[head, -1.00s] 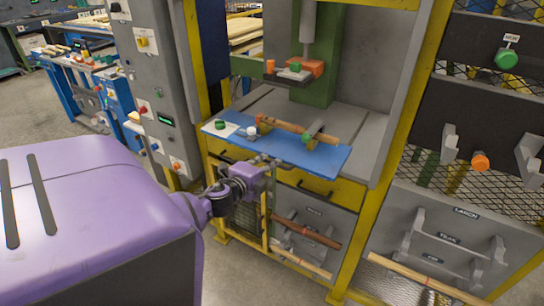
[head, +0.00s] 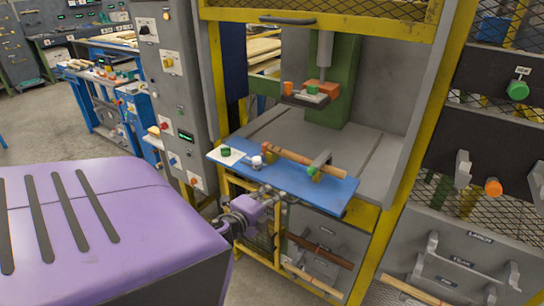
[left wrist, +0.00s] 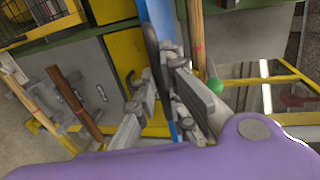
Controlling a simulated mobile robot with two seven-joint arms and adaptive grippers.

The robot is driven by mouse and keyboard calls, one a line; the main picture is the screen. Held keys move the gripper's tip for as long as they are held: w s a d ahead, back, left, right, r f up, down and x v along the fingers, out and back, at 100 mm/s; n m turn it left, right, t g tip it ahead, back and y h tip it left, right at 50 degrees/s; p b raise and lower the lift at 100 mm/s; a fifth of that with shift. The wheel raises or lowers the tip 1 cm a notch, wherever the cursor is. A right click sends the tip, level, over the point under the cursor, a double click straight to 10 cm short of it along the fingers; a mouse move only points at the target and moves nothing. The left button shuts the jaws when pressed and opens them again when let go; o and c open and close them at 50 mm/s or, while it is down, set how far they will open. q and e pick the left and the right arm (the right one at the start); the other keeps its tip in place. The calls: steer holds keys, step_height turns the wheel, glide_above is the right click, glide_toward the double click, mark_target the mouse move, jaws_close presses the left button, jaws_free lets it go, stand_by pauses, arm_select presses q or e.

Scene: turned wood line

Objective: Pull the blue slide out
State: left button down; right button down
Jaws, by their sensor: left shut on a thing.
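The blue slide (head: 322,188) is a flat board at the front of the press. It sticks out over the yellow front edge. A wooden rod (head: 300,159) in small holders and a white card (head: 227,156) with a green piece lie on it. My left gripper (head: 270,197) is at the slide's near edge. In the left wrist view, its fingers (left wrist: 160,90) are closed around a dark bar (left wrist: 151,45) beside the blue board (left wrist: 158,14); the exact contact is partly hidden by the fingers. My right gripper is not in view.
The press head (head: 322,88) stands behind over a grey bed (head: 285,128). A yellow post (head: 385,235) is close on the right, a grey control cabinet (head: 178,85) on the left. Rods (head: 320,252) rest on brackets below the slide. Floor is open at far left.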

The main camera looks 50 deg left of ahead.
arm_select(q)
steer(key=c, duration=2.1)
jaws_free()
steer(key=shift+s+d+f, duration=0.2)
steer(key=shift+d+f, duration=0.05)
steer(key=shift+f, duration=0.1)
steer(key=shift+s+r, duration=0.15)
steer(key=shift+r, duration=0.05)
steer(key=shift+a, duration=0.1)
steer(key=v, duration=1.2)
steer(key=shift+a, duration=0.1)
